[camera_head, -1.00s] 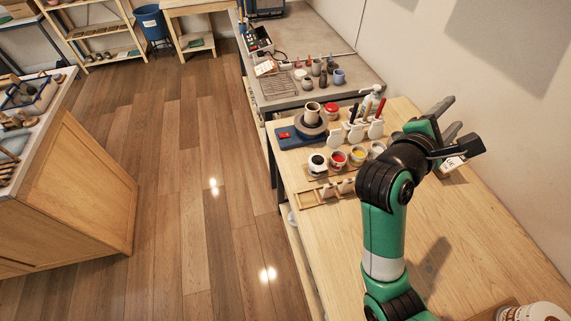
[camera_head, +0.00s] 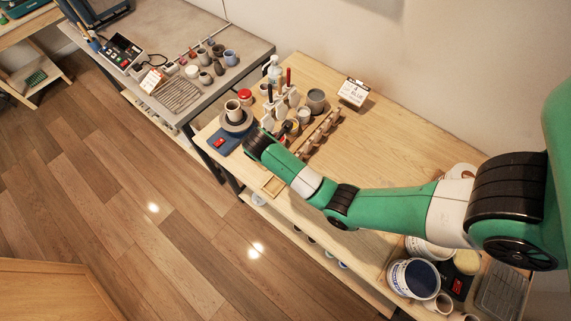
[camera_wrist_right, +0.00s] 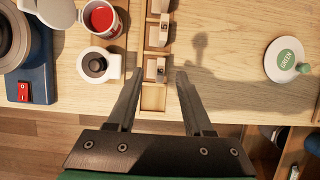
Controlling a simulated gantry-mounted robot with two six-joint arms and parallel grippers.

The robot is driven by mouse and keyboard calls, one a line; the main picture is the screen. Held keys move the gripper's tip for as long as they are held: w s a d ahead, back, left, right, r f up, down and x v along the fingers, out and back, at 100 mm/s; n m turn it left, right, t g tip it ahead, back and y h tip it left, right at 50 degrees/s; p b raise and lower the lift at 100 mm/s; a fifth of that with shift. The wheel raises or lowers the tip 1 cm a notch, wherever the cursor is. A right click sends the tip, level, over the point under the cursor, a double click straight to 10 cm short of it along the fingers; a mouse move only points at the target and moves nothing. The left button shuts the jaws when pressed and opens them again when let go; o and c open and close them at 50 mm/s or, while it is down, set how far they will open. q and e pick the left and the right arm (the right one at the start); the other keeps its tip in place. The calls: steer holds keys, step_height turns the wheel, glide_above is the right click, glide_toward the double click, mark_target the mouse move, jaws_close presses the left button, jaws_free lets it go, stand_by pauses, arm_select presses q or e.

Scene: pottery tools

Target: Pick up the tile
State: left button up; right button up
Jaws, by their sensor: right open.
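A narrow wooden rack (camera_wrist_right: 153,97) runs away from my right gripper (camera_wrist_right: 153,82) in the right wrist view. Its near slot is empty. Small tan pieces (camera_wrist_right: 156,68) stand in the farther slots; they may be tiles, but I cannot tell for certain. My right gripper is open, its fingertips on either side of the near end of the rack, with nothing between them that I can see held. In the head view the rack (camera_head: 322,133) shows partly behind my right arm, which hides the right fingertips. My left gripper is not in view.
A white disc marked GREEN (camera_wrist_right: 287,60) lies to the right. A buckets group (camera_head: 413,279) stands at the table's near right.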

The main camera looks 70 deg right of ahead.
steer(key=x, duration=0.4)
steer(key=shift+f, duration=0.15)
steer(key=x, duration=0.2)
steer(key=a+b+x, duration=0.1)
steer(key=x, duration=0.1)
steer(key=shift+f, duration=0.35)
steer(key=shift+d+f, duration=0.3)
steer(key=shift+f, duration=0.05)
steer(key=shift+c, duration=0.3)
jaws_close()
